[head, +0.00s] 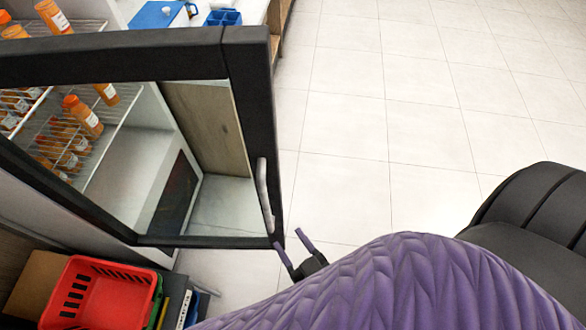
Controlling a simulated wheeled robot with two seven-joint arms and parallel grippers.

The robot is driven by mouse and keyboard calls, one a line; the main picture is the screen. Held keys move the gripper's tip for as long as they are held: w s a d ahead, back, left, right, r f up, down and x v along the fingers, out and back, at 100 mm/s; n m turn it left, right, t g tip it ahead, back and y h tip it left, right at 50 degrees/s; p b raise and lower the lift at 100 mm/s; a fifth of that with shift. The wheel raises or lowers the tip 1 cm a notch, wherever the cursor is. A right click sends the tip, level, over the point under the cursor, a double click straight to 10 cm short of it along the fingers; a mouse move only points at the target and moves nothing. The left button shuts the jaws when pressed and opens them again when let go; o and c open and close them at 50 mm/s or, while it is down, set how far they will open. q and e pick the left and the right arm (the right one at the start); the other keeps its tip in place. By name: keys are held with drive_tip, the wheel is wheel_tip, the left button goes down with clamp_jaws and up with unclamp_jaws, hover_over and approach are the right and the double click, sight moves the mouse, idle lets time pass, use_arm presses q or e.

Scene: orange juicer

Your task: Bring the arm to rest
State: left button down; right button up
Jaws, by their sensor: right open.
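My right arm comes in from the lower right, partly under a purple quilted cover. My right gripper (292,254) is open and empty, its two thin purple-grey fingers spread apart. It is close to the lower right corner of a black-framed glass door (250,110), just below the door's pale vertical handle (264,195). I cannot tell whether a finger touches the door frame. My left gripper is not in view.
Behind the glass door are wire shelves with several orange juice bottles (84,116). A red basket (98,295) stands at the lower left. A blue tray (222,17) and a blue board (155,14) lie on a white counter. Tiled floor (400,110) at the right is clear.

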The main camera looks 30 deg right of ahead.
drive_tip(key=w+d+g, duration=0.3)
drive_tip(key=w+g, duration=0.2)
drive_tip(key=g, duration=0.3)
drive_tip(key=s+d+r+n+g+h, duration=0.1)
drive_tip(key=s+r+g, duration=0.5)
drive_tip(key=s, duration=0.1)
wheel_tip(320, 180, down, 26)
drive_tip(key=s+g+b, duration=0.2)
drive_tip(key=s+b, duration=0.1)
drive_tip(key=b, duration=0.6)
use_arm(q)
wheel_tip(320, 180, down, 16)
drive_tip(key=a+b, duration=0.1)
drive_tip(key=b, duration=0.6)
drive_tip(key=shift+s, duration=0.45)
use_arm(e)
drive_tip(key=s+d+f, duration=0.2)
drive_tip(key=s+f, duration=0.5)
drive_tip(key=f, duration=0.2)
drive_tip(key=s+d+f+g, duration=0.1)
drive_tip(key=s+f, duration=0.5)
drive_tip(key=f, duration=0.3)
drive_tip(key=shift+s+d+f+n+h, duration=0.2)
drive_tip(key=shift+s+d+n+h, duration=0.1)
drive_tip(key=shift+s+d+h, duration=0.1)
